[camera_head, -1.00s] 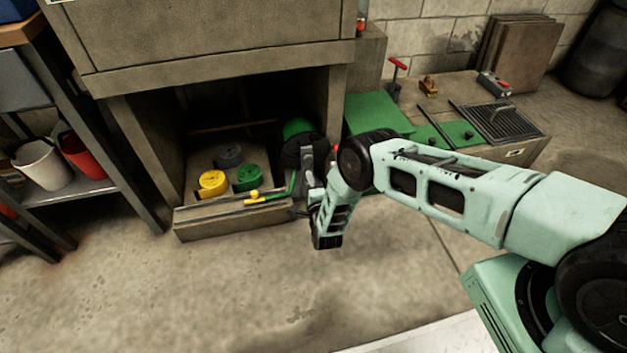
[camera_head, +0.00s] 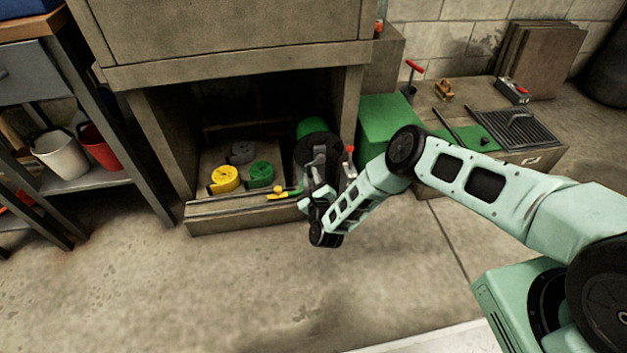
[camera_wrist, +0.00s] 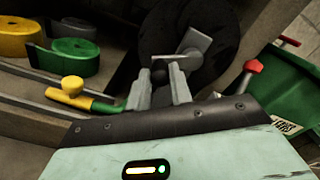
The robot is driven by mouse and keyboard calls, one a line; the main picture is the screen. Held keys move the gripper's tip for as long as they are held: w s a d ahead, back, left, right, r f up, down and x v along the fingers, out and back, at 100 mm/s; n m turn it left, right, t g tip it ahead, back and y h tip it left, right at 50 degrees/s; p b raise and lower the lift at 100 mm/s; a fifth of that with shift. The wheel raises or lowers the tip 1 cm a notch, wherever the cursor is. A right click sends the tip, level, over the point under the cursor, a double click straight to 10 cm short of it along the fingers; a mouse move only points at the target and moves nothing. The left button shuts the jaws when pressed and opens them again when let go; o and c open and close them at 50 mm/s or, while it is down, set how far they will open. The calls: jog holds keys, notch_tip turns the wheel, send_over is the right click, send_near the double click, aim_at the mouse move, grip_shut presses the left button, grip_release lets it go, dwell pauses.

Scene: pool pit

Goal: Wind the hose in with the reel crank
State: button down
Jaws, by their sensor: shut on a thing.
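The hose reel (camera_head: 312,150) is a dark disc at the right inside the low opening, with a green part (camera_head: 312,127) at its top. In the wrist view the reel's black face (camera_wrist: 185,22) fills the top middle. A grey crank (camera_wrist: 192,45) sits on that face, with a dark round knob. My gripper (camera_head: 317,182) is in front of the reel; in the wrist view its two fingers (camera_wrist: 160,82) are shut on the crank's knob. A green hose end with a yellow nozzle (camera_head: 278,193) lies at the opening's front edge, also in the wrist view (camera_wrist: 70,90).
Yellow (camera_head: 224,178), green (camera_head: 261,174) and grey (camera_head: 242,152) coils lie left of the reel. A green box (camera_head: 388,130) stands close on the right. A shelf with white (camera_head: 62,160) and red (camera_head: 100,148) buckets is at left. The floor in front is clear.

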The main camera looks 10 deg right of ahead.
jog(key=shift+a+r+m, duration=0.15)
jog(key=shift+r+m, duration=0.2)
jog(key=shift+m, duration=0.65)
jog(key=c, duration=1.3)
grip_release()
jog(key=shift+o, duration=0.2)
